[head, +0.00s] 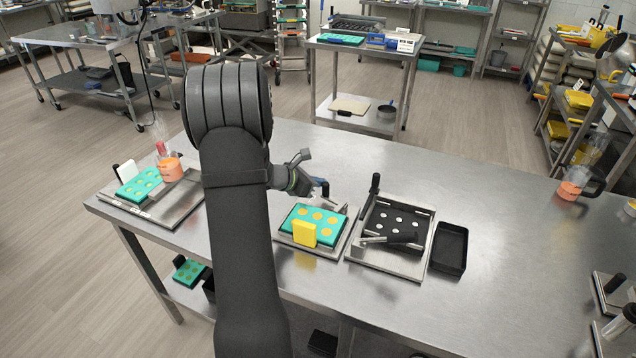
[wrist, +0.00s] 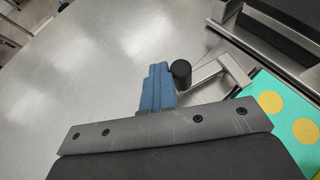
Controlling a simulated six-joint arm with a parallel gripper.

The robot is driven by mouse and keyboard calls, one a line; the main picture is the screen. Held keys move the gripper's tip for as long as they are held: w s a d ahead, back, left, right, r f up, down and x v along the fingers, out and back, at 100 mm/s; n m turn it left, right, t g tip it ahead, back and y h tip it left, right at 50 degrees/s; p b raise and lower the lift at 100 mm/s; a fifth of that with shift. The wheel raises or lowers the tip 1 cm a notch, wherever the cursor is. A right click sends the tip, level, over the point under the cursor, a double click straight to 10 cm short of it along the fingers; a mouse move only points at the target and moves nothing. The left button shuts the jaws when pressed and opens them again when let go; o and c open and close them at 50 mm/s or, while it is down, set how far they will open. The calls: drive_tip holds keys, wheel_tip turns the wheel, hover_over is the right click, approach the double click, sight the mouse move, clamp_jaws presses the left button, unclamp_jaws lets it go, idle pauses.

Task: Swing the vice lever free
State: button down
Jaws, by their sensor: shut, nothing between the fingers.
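The vice lever shows in the wrist view as a metal bar (wrist: 210,73) with a black knob (wrist: 180,74) at its end. In the head view the lever (head: 336,205) is at the back right corner of the vice plate (head: 331,251). A teal mould (head: 288,223) with yellow-orange rounds lies on this plate, with a yellow block (head: 304,233) at its front. My gripper (head: 322,185) is just behind the mould. Its blue fingers (wrist: 157,88) are shut and empty, immediately left of the knob in the wrist view. I cannot tell whether they touch it.
To the right stands a metal fixture (head: 400,262) with a dark plate, white rounds and black handles, beside a black tray (head: 450,248). At the left, another teal mould (head: 138,183) and a jug of orange liquid (head: 171,168) stand on a metal tray. The bench behind my gripper is bare.

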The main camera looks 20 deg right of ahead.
drive_tip(key=shift+d+f, duration=0.1)
drive_tip(key=shift+f, duration=0.05)
drive_tip(key=shift+w+d+m+g, duration=0.3)
drive_tip(key=shift+w+m+g, duration=0.05)
drive_tip(key=shift+m+g, duration=0.35)
drive_tip(key=shift+w+d+m+g, duration=0.3)
drive_tip(key=shift+w+m+g, duration=0.05)
drive_tip(key=shift+m+g, duration=0.35)
drive_tip(key=shift+a, duration=0.1)
idle(0.4)
drive_tip(key=a, duration=0.3)
drive_tip(key=shift+s+a, duration=0.15)
drive_tip(key=shift+s, duration=0.25)
drive_tip(key=s+a+r, duration=0.2)
drive_tip(key=a+r, duration=0.3)
drive_tip(key=a, duration=0.3)
drive_tip(key=shift+s+a, duration=0.25)
drive_tip(key=shift+a, duration=0.15)
drive_tip(key=shift+r, duration=0.1)
